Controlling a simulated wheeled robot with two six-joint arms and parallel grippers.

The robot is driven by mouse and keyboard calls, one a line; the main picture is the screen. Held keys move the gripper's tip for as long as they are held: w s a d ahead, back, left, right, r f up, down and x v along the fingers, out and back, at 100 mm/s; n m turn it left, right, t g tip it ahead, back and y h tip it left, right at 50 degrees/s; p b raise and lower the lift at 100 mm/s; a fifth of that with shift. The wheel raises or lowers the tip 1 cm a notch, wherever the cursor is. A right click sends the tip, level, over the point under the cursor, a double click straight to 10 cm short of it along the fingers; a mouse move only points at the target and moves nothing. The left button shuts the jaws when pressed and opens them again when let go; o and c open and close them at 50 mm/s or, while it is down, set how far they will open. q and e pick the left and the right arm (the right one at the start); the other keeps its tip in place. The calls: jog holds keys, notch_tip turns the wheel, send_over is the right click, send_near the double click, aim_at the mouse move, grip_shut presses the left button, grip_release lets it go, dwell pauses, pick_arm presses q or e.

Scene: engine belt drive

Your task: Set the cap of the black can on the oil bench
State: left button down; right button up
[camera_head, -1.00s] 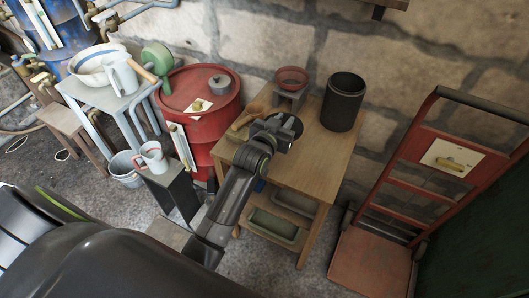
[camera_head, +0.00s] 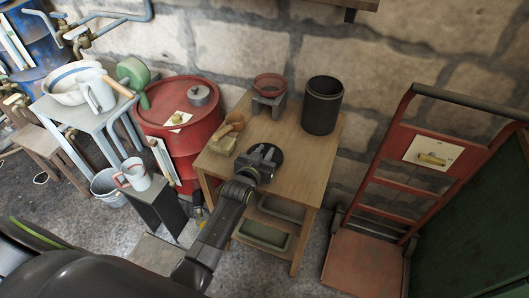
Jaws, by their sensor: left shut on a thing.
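The oil bench (camera_head: 300,165) is a small wooden table against the stone wall. The black can (camera_head: 322,108) stands upright at its back right, its top open and dark inside. My left gripper (camera_head: 264,155) is over the middle of the bench top, shut on the cap (camera_head: 277,161), a flat black disc. The cap lies level, low at the bench top; the gripper covers part of it, and I cannot tell whether it touches the wood. My right gripper is not in view.
A red bowl on a grey stand (camera_head: 269,94) is at the bench's back, and a wooden scoop (camera_head: 228,130) at its left. A red drum (camera_head: 172,105) stands left of the bench, a red hand truck (camera_head: 372,255) to its right. The bench top's front right is clear.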

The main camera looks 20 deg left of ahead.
pick_arm(q)
jog(key=shift+f, duration=0.15)
jog(key=c, duration=1.3)
grip_release()
jog(key=shift+o, duration=0.2)
jog(key=shift+r, duration=0.25)
jog(key=s+r, duration=0.2)
jog(key=s, duration=0.9)
jog(key=shift+s+a+b, duration=0.2)
jog(key=shift+s+b, duration=0.1)
jog(key=shift+s, duration=0.1)
jog(key=shift+r, duration=0.1)
